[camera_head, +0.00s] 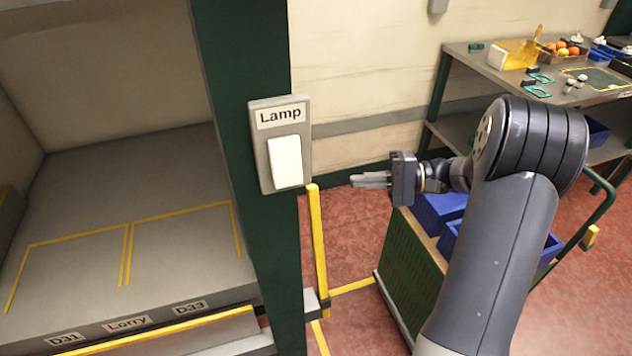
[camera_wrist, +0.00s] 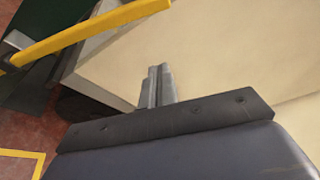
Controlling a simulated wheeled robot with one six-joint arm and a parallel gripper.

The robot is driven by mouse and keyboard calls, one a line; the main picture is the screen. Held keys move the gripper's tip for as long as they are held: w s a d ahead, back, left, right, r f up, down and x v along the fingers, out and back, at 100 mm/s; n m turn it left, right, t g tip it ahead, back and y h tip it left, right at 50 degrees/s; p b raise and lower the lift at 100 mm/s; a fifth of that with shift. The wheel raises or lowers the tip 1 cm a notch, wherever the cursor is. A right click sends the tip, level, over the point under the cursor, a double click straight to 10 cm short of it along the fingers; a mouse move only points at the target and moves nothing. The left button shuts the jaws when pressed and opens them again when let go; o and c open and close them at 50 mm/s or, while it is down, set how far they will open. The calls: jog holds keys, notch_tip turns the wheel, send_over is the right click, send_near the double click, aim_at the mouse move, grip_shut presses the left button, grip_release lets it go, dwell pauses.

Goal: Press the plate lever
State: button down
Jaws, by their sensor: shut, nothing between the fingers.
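A grey wall plate (camera_head: 262,150) labelled "Lamp" is fixed to a dark green post, with a white rocker paddle (camera_head: 286,162) on it. A yellow bar (camera_head: 318,240) stands upright below and right of the plate, by the post. It also shows as a slanting yellow bar in the wrist view (camera_wrist: 95,32). I cannot tell which of these is the plate lever. My gripper (camera_head: 356,181) is to the right of the plate, pointing left, apart from the paddle in the picture. Its fingers (camera_wrist: 157,70) are together with nothing between them.
A grey shelf bay (camera_head: 130,190) with yellow outlines and labels D31, Lorry and D33 lies left of the green post (camera_head: 243,60). A cart with blue bins (camera_head: 438,212) stands below my arm. A worktable (camera_head: 500,72) with oranges (camera_head: 562,47) is at the back right.

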jog(key=shift+s, duration=0.1)
jog(key=shift+a, duration=0.15)
jog(key=s+a+p, duration=0.3)
jog(key=a, duration=0.5)
jog(key=shift+a, duration=0.3)
jog(key=shift+s, duration=0.15)
dwell(0.3)
